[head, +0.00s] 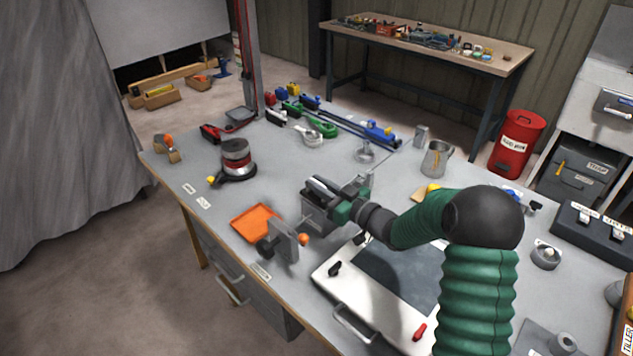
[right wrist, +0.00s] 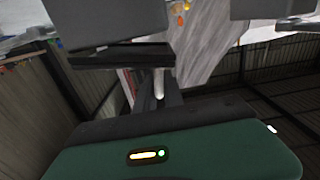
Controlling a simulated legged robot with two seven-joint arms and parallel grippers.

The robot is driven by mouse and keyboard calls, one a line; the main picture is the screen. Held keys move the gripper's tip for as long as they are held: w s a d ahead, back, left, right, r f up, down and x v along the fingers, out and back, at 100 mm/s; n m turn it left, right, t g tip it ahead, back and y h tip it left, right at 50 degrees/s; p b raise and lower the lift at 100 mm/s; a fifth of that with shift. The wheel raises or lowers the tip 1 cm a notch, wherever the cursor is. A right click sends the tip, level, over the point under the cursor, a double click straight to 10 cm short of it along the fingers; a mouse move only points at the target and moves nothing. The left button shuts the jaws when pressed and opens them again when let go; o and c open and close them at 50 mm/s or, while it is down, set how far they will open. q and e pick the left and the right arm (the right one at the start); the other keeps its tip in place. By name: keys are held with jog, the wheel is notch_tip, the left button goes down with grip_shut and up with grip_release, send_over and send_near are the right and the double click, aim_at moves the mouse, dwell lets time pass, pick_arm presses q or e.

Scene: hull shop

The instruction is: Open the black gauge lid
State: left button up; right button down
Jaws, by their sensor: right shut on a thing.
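A long black case (head: 596,232) with small white labels lies at the right edge of the bench in the head view. Its top looks closed, and I cannot read the labels or tell whether this is the gauge lid. My right gripper (head: 325,190) is over the middle of the bench, well to the left of that case. It is shut on a grey box-shaped thing (head: 317,216), whose lower part hangs below the jaws. In the right wrist view, a grey block (right wrist: 105,20) and a black ledge show close above my green palm. The left gripper is not in view.
An orange tray (head: 255,222) and a grey upright plate (head: 284,240) with an orange ball stand left of the gripper. A white-edged board (head: 390,280) lies in front. A red-black round tool (head: 237,158), metal jug (head: 437,158) and coloured clamps stand farther back.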

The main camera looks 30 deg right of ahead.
jog(key=d+r+m+p, duration=0.1)
jog(key=m+p, duration=0.1)
jog(key=p, duration=0.1)
jog(key=w+d+r+m+p, duration=0.1)
jog(key=d+m+p, duration=0.1)
jog(key=m+p, duration=0.1)
jog(key=w+d+r+m+p, duration=0.1)
jog(key=d+r+m+p, duration=0.1)
jog(key=m+p, duration=0.1)
jog(key=shift+d+p, duration=0.2)
jog(key=shift+p, duration=0.5)
jog(key=shift+w+d+m+p, duration=0.2)
jog(key=shift+d+m+p, duration=0.4)
jog(key=shift+m, duration=0.3)
jog(key=shift+w+d+f+m+p, duration=0.25)
jog(key=shift+d+m, duration=0.3)
jog(key=shift+d, duration=0.15)
jog(key=shift+w+d+f+m+p, duration=0.15)
jog(key=shift+w+d+f+m, duration=0.05)
jog(key=shift+d+m, duration=0.45)
jog(key=c, duration=1.7)
grip_release()
jog(key=shift+o, duration=1)
jog(key=shift+w+d+f, duration=0.1)
jog(key=shift+f, duration=0.05)
jog(key=shift+w+d, duration=0.1)
